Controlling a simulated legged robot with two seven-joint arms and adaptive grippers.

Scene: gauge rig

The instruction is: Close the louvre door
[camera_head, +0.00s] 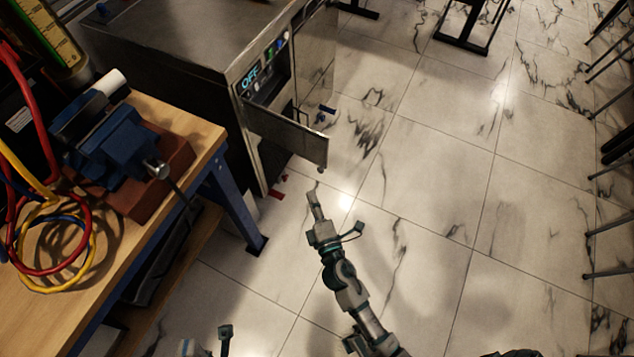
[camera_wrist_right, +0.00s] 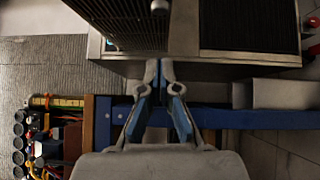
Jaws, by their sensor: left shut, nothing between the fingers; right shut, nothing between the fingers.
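A grey metal cabinet (camera_head: 160,45) with an OFF display stands at the upper left. A plain metal panel (camera_head: 290,138) stands out from its front, apparently the open louvre door; I cannot make out slats on it. My right gripper (camera_head: 316,190) is shut and empty, over the floor just below the panel's outer end. The right wrist view shows its closed fingertips (camera_wrist_right: 160,78) below a cabinet face with a ribbed panel and a small knob (camera_wrist_right: 160,7). Only a small part of my left gripper (camera_head: 208,345) shows at the bottom edge; it holds nothing visible.
A wooden bench (camera_head: 150,235) with blue legs stands at the left, carrying a blue vise (camera_head: 105,140) and coiled red and yellow hoses (camera_head: 45,235). Black stand legs (camera_head: 465,28) are at the top and more legs at the right. The marble floor (camera_head: 430,200) between is clear.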

